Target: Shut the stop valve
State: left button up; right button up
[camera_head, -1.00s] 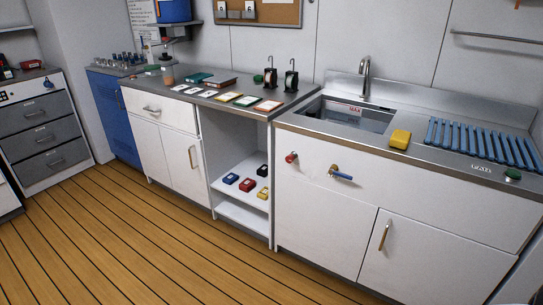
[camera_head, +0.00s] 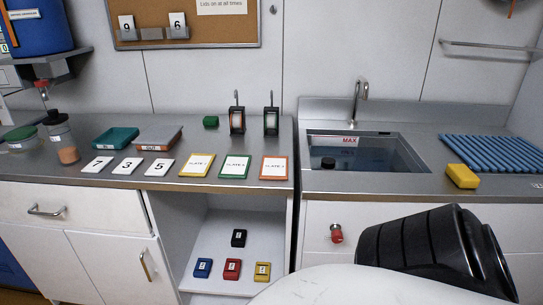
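A red knob (camera_head: 336,233) sticks out of the white front panel below the sink. The blue lever handle on a brass fitting, which was to the right of the knob a second ago, does not show now. My own black and white arm link covers that part of the panel. I cannot tell from the frames which of the two fittings is the stop valve. The sink (camera_head: 365,153) is above the panel, with a red "MAX" mark inside and a dark round piece in it. Neither gripper shows in this view.
A yellow sponge-like block (camera_head: 462,176) and a blue rack (camera_head: 491,155) lie right of the sink. The left counter holds number cards, slates (camera_head: 235,167), trays and a bottle. Several coloured boxes (camera_head: 232,269) sit on the open shelf below.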

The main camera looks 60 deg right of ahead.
aim_at(337, 235)
jog(key=i, duration=1.1)
jog(key=z, duration=2.45)
